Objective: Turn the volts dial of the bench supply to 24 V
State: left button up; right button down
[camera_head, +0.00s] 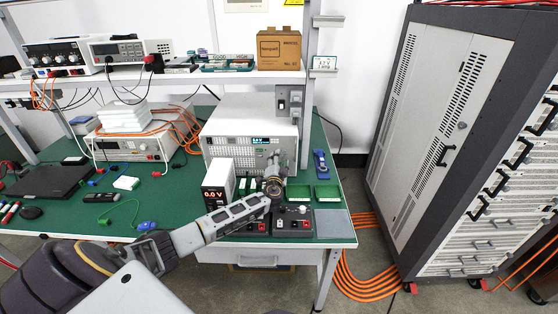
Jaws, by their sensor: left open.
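A small white meter (217,187) with a red display reading 0.0 V stands on the green bench mat. To its right, at the front edge, is a dark control box (293,222) with a knob on top and a red part on its front. A second similar box (252,227) is partly hidden by my left arm. I cannot tell for certain which knob is the volts dial. My left gripper (273,160) is above the bench, in front of a large beige instrument (235,135) with a lit display. It is open, and its fingers are small in the picture. My right gripper is out of view.
Green trays (327,192) and a blue tool (320,163) lie at the right of the bench. A grey pad (334,224) covers the front right corner. A shelf with a cardboard box (279,49) runs above. A tall cabinet (430,110) stands right, with orange cables on the floor.

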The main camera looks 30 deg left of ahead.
pick_arm(q)
jog(key=shift+w+a, duration=0.25)
jog(key=shift+w, duration=0.3)
grip_shut()
